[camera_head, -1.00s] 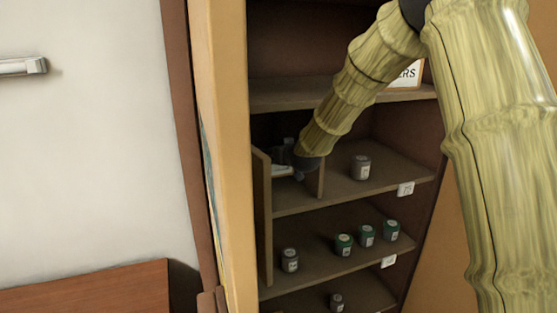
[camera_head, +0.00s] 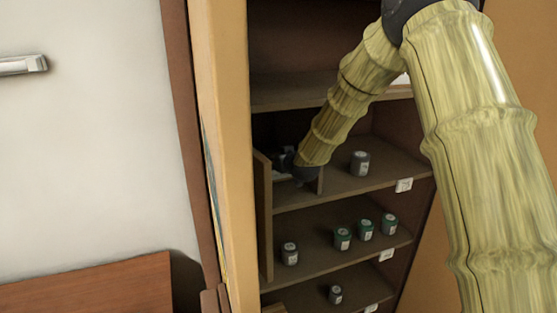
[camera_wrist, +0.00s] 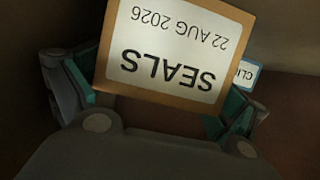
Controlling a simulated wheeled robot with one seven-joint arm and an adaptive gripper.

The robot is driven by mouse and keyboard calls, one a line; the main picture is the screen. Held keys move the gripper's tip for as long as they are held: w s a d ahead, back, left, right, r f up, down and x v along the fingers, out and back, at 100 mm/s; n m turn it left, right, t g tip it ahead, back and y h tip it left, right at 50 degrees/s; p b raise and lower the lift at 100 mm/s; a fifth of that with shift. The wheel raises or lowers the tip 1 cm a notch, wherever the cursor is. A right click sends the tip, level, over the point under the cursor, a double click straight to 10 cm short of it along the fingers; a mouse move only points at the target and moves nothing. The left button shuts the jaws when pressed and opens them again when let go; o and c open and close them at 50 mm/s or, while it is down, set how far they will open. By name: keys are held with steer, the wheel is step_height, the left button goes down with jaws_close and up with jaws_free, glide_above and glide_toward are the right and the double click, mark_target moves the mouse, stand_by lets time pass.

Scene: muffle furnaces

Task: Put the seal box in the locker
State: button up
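The seal box (camera_wrist: 165,95) is tan with a white label reading "SEALS 22 AUG 2026", upside down in the wrist view. It sits tilted between the two teal-padded fingers of my gripper (camera_wrist: 155,105), which appear to press on its sides. The fingertips are partly hidden behind the box. In the head view my gripper (camera_head: 290,163) is inside the dark left compartment of an open shelf unit, the locker (camera_head: 290,197). Only a small pale patch shows by the gripper there, and whether the box rests on the shelf cannot be told.
An upright divider (camera_head: 321,181) stands right of my gripper, and a side panel (camera_head: 263,215) stands left. A grey jar (camera_head: 360,163) is on the same shelf; several jars stand below. A blue-edged label (camera_wrist: 246,74) shows behind the box. A tan door (camera_head: 222,120) stands at left.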

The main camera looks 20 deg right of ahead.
steer(key=shift+r, duration=0.1)
steer(key=shift+r, duration=0.15)
steer(key=shift+s, duration=0.25)
steer(key=b+v, duration=0.5)
steer(key=v, duration=0.6)
steer(key=shift+s, duration=0.25)
steer(key=shift+d, duration=0.1)
